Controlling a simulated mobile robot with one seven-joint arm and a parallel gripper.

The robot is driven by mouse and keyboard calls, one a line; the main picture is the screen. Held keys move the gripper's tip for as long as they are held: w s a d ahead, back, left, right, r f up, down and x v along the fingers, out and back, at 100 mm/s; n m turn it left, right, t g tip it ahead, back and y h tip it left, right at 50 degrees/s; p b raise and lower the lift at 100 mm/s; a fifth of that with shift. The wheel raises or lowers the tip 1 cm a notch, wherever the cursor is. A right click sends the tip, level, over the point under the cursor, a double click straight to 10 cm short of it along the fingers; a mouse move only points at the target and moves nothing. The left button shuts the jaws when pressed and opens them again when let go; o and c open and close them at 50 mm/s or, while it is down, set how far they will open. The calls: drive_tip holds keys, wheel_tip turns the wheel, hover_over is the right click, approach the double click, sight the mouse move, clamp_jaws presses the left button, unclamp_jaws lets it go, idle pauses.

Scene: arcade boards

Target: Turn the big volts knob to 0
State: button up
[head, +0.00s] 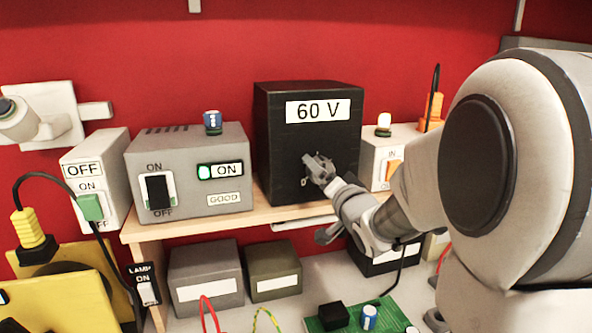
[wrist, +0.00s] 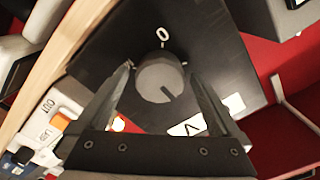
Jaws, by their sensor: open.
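The black volts box (head: 285,130) stands on the wooden shelf, with a white label (head: 318,111) reading "60 V". Its big round grey knob (wrist: 158,80) shows in the wrist view. The knob's dark pointer line points to the lower right, away from the white "0" mark (wrist: 163,33) on the panel. My gripper (head: 318,168) is at the front of the box and hides the knob in the head view. In the wrist view its two fingers are open, one on each side of the knob. I cannot tell whether they touch it.
A grey box with an ON switch (head: 187,175) stands left of the black box, with a blue part on top. A white box (head: 392,145) with an orange switch stands close on the right. Smaller boxes (head: 205,275) and a green circuit board (head: 375,315) lie below the shelf.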

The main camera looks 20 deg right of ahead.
drive_tip(key=shift+w, duration=0.1)
idle(0.3)
drive_tip(key=c, duration=1.3)
drive_tip(key=shift+c, duration=0.2)
